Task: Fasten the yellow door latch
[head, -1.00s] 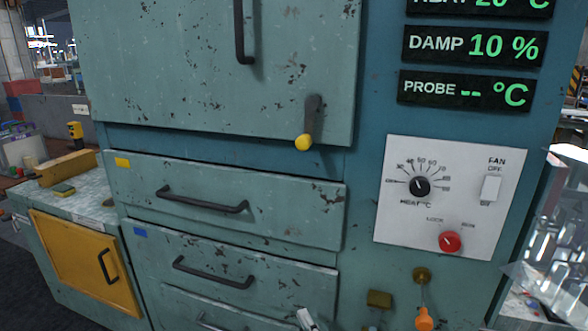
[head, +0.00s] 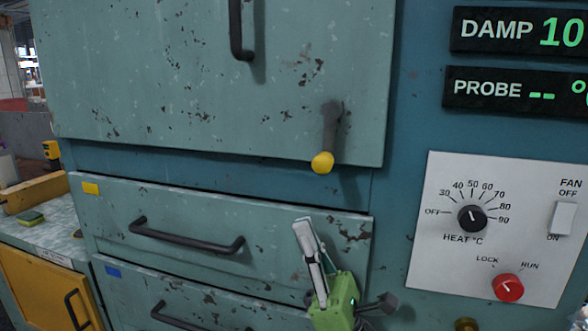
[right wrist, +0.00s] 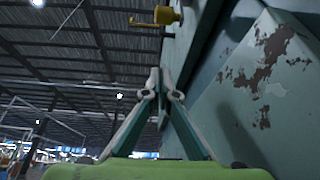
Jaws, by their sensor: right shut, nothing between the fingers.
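The yellow door latch is a dark lever with a yellow knob (head: 322,162) at its lower end. It hangs down, slightly tilted, at the lower right of the upper door (head: 200,100). My right gripper (head: 301,222) is shut and empty, below the knob and a little left of it, in front of the top drawer. The gripper and the knob are apart. My left gripper is not in view.
The top drawer's bar handle (head: 188,238) sticks out left of my right gripper. The door's vertical handle (head: 236,30) is up and left of the latch. A control panel (head: 440,200) with a dial, switch and red knob is to the right.

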